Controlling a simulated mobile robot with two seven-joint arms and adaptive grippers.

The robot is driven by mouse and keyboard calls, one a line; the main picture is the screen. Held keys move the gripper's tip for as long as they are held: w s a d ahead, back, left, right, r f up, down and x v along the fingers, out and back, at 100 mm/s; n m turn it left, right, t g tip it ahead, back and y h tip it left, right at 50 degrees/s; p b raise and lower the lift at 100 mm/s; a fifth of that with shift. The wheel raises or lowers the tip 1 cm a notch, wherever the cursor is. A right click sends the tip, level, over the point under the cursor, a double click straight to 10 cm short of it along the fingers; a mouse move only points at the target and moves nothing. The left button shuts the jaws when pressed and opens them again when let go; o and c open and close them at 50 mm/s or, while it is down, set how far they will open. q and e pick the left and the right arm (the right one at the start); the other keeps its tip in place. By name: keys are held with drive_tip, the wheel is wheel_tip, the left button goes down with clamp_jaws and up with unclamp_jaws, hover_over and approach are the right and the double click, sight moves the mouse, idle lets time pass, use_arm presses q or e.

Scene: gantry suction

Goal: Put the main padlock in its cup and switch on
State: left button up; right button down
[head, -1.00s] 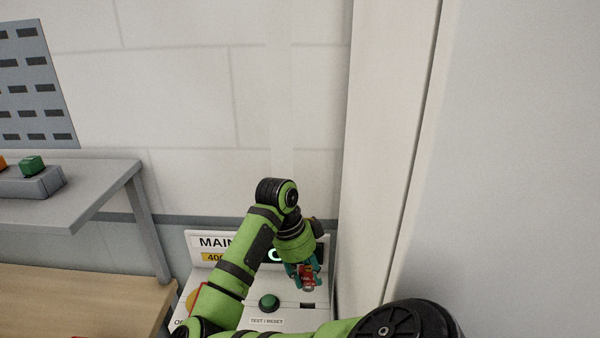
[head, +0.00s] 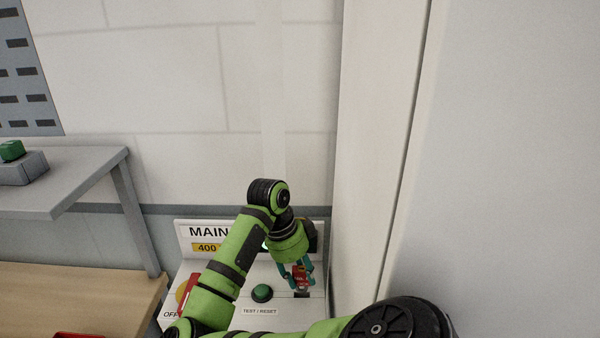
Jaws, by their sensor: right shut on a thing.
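My right gripper (head: 299,274), with teal fingers, is shut on a small red padlock (head: 301,281). It holds the padlock over the right part of the white MAIN 400 panel (head: 210,262). A dark opening (head: 302,294) in the panel top shows just below the padlock; I cannot tell whether they touch. I cannot make out a cup for certain. The red and yellow switch (head: 187,292), by the letters OFF, is at the panel's left, partly hidden by my right arm. My left gripper is not in view.
A green TEST / RESET button (head: 262,292) sits mid-panel, left of the gripper. A pale upright post (head: 365,150) stands close on the right. A grey shelf (head: 90,185) and a wooden bench (head: 80,295) are on the left. Wall space above is free.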

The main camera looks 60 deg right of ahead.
sight(300, 285)
idle(0.3)
drive_tip(key=shift+f+b, duration=1.95)
drive_tip(key=shift+f, duration=0.1)
drive_tip(key=c, duration=0.7)
unclamp_jaws()
drive_tip(key=shift+c, duration=0.2)
drive_tip(key=shift+r, duration=0.15)
drive_tip(key=v, duration=1.1)
drive_tip(key=shift+r, duration=0.4)
drive_tip(key=shift+c, duration=0.2)
